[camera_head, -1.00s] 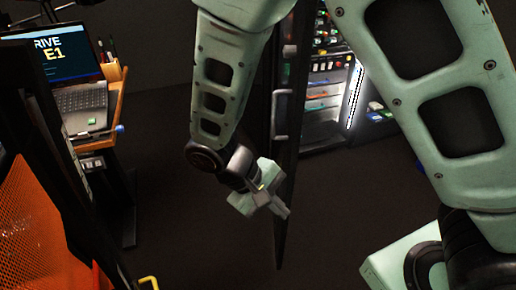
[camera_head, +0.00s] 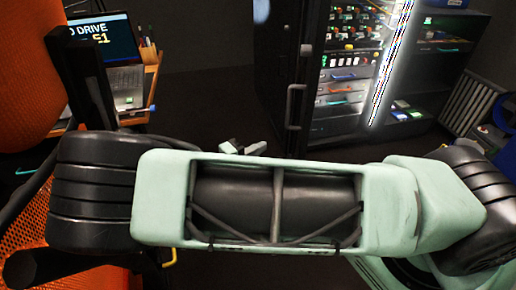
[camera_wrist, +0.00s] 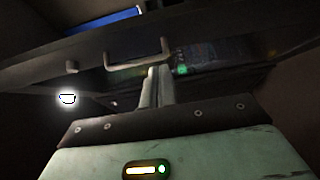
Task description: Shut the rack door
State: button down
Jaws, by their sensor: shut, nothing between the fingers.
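The rack door (camera_head: 272,75) is a tall dark panel with a pale bar handle (camera_head: 293,106) near its edge. It stands open at the left of the rack, whose lit inside (camera_head: 345,75) shows. My gripper (camera_head: 243,148) is low, in front of and left of the door, with its lower part hidden behind my arm. In the wrist view my gripper (camera_wrist: 155,88) has its fingers together and empty. They point toward the dark door (camera_wrist: 70,52) and end just below its handle (camera_wrist: 137,57); I cannot tell whether they touch it.
A desk with a laptop (camera_head: 108,60) stands at the left, beside an orange mesh chair (camera_head: 25,75). A dark shelf unit (camera_head: 440,70) and a radiator (camera_head: 470,105) are at the right. Dark floor (camera_head: 200,95) lies clear between desk and door.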

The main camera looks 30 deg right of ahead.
jog(key=s+d+p, duration=0.1)
jog(key=d, duration=0.9)
jog(key=shift+s+d+p, duration=0.15)
jog(key=shift+p, duration=0.15)
jog(key=shift+s, duration=0.1)
